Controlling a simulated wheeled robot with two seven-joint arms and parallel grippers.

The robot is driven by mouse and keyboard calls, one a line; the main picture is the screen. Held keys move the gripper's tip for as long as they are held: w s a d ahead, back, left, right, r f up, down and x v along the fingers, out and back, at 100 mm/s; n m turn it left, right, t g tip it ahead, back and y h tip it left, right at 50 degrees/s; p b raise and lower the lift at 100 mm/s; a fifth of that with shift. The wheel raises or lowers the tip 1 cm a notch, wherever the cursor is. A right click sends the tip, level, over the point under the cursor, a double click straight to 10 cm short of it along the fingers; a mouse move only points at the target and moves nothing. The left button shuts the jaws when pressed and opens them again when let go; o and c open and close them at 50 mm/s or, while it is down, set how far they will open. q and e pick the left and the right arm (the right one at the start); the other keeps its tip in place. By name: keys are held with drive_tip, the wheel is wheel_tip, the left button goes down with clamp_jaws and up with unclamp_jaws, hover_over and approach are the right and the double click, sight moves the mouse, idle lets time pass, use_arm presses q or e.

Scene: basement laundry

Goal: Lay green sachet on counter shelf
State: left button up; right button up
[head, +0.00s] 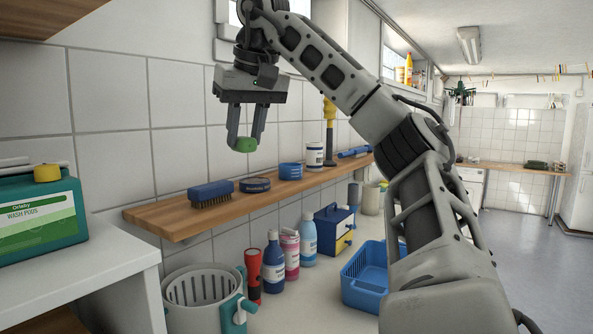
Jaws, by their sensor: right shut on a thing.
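My right gripper (245,142) is shut on a small green sachet (246,145) and points down. It holds the sachet in the air above the wooden shelf (165,215) on the tiled wall, in front of the tiles. The sachet is apart from the shelf surface in the picture. On the shelf are a blue brush (211,194), a flat blue tin (255,185), a blue container (290,170) and a white jar (315,155). My left gripper is not in view.
Below the shelf, a mop bucket (187,293), a red flashlight (253,275), several bottles, a blue box (334,228) and a blue basket (365,277) stand on a white surface. A green wash-pods container (38,232) stands on the white counter (103,262) at left. The shelf's left end looks clear.

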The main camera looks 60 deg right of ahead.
drive_tip(key=shift+w+r, duration=0.1)
drive_tip(key=shift+r, duration=0.1)
drive_tip(key=shift+f, duration=0.1)
drive_tip(key=w+a+f, duration=0.1)
drive_tip(key=w+f, duration=0.1)
drive_tip(key=w, duration=0.1)
drive_tip(key=w+a+f, duration=0.1)
drive_tip(key=w+f, duration=0.2)
drive_tip(key=w, duration=0.1)
drive_tip(key=w+a+f, duration=0.1)
drive_tip(key=w+f, duration=0.1)
drive_tip(key=w, duration=0.2)
drive_tip(key=shift+a+f, duration=0.1)
drive_tip(key=shift+f, duration=0.25)
drive_tip(key=shift+w+a+f, duration=0.2)
drive_tip(key=shift+w+f, duration=0.5)
drive_tip(key=shift+f, duration=0.1)
drive_tip(key=shift+w+f, duration=0.15)
drive_tip(key=shift+f, duration=1.55)
